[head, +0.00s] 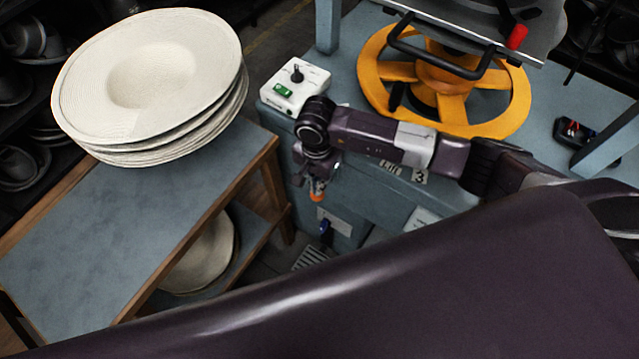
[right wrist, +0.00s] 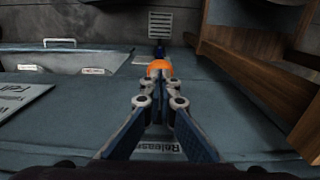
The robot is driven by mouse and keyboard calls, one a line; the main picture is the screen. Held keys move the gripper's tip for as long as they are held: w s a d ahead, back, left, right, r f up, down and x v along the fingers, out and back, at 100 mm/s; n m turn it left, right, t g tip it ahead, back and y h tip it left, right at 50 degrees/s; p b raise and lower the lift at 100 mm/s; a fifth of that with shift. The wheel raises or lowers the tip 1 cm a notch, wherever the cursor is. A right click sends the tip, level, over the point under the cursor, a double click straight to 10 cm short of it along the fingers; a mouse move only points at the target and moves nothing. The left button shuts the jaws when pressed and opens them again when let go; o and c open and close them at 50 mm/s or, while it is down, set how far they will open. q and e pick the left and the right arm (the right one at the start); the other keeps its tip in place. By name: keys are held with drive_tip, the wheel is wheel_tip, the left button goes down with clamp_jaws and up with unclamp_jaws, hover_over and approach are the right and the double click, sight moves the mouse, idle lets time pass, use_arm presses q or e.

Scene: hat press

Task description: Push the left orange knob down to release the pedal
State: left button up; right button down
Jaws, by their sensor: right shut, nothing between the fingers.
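The orange knob (head: 317,196) is on the front of the blue-grey press cabinet, just under my right gripper (head: 316,183). In the right wrist view the knob (right wrist: 159,68) shows straight past the fingertips of my right gripper (right wrist: 157,82), which are shut with nothing between them. The tips overlap the knob in the picture; I cannot tell whether they touch it. A dark blue piece (right wrist: 159,52) shows just beyond the knob. A "Release" label (right wrist: 160,147) is on the cabinet under the fingers. I cannot make out the pedal for certain. My left gripper is out of view.
A slotted metal plate (head: 312,257) lies low by the floor. A wooden-edged table (head: 95,215) with stacked pale hats (head: 150,60) stands close on the left. A white control box (head: 296,85) and a yellow handwheel (head: 385,70) are on the press.

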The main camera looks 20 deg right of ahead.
drive_tip(key=shift+f, duration=0.3)
drive_tip(key=shift+r, duration=0.2)
drive_tip(key=shift+r+p, duration=0.55)
drive_tip(key=shift+r, duration=0.1)
wheel_tip(320, 180, up, 6)
drive_tip(key=p, duration=0.3)
drive_tip(key=shift+r+p, duration=0.25)
drive_tip(key=shift+p, duration=0.1)
idle(0.3)
